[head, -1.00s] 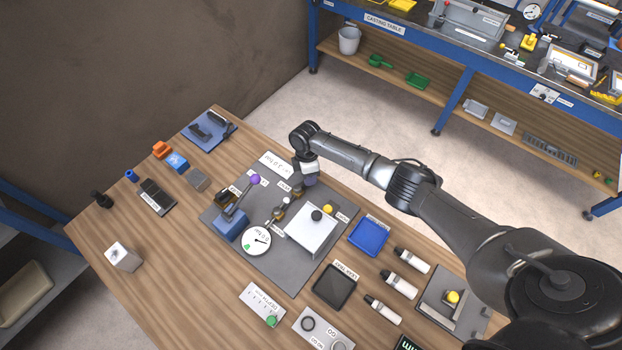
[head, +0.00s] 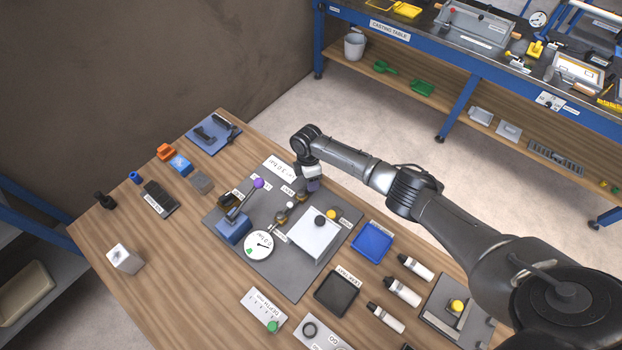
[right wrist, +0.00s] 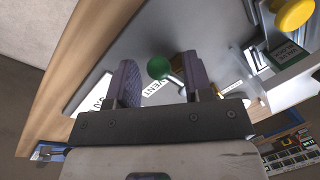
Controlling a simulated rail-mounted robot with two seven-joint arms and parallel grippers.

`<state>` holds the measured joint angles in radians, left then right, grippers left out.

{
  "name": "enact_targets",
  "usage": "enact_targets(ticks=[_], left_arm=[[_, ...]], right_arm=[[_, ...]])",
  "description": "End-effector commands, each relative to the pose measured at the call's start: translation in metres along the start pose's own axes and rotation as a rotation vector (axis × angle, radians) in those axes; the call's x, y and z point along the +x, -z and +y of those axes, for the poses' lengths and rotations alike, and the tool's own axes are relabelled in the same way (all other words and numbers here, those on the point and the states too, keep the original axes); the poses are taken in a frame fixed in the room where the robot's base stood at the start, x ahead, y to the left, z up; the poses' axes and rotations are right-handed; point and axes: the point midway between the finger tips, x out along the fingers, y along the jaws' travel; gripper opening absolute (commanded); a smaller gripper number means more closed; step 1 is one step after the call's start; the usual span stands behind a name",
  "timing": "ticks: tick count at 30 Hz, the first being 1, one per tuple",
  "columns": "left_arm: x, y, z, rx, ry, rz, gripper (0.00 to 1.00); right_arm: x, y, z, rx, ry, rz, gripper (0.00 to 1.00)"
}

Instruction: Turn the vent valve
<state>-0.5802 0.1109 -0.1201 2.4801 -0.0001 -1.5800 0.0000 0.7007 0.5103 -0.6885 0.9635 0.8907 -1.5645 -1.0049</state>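The vent valve shows in the right wrist view as a green ball knob (right wrist: 158,67) on a thin metal lever. A white VENT label (right wrist: 154,88) lies beside it. My right gripper (right wrist: 155,82) is open, and the knob appears between its two purple-grey fingers, nearer the left one, with gaps on both sides. I cannot tell how deep the knob sits between them. In the head view my right gripper (head: 313,185) points down at the back edge of the grey panel (head: 290,285); the green knob is hidden there. My left gripper is not in view.
On the panel stand a purple-knobbed lever on a blue block (head: 234,229), a round gauge (head: 259,245) and a white box with a black knob (head: 313,237). A blue tray (head: 371,241) and several bottles lie to the right.

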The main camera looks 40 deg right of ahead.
Motion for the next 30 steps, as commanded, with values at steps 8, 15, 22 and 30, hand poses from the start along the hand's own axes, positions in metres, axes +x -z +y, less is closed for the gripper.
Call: enact_targets(ticks=[8, 15, 22, 30], left_arm=[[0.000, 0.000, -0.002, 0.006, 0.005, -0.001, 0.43], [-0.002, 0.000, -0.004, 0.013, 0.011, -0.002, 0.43], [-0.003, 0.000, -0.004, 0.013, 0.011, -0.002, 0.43], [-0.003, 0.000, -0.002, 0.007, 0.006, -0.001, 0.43]], right_arm=[[-0.001, 0.000, 0.000, 0.000, 0.001, 0.000, 0.55], [-0.018, 0.000, 0.000, -0.001, -0.001, 0.001, 0.55], [-0.063, -0.001, 0.001, -0.001, -0.003, 0.000, 0.55], [-0.110, 0.000, 0.001, 0.000, -0.002, 0.001, 0.55]])
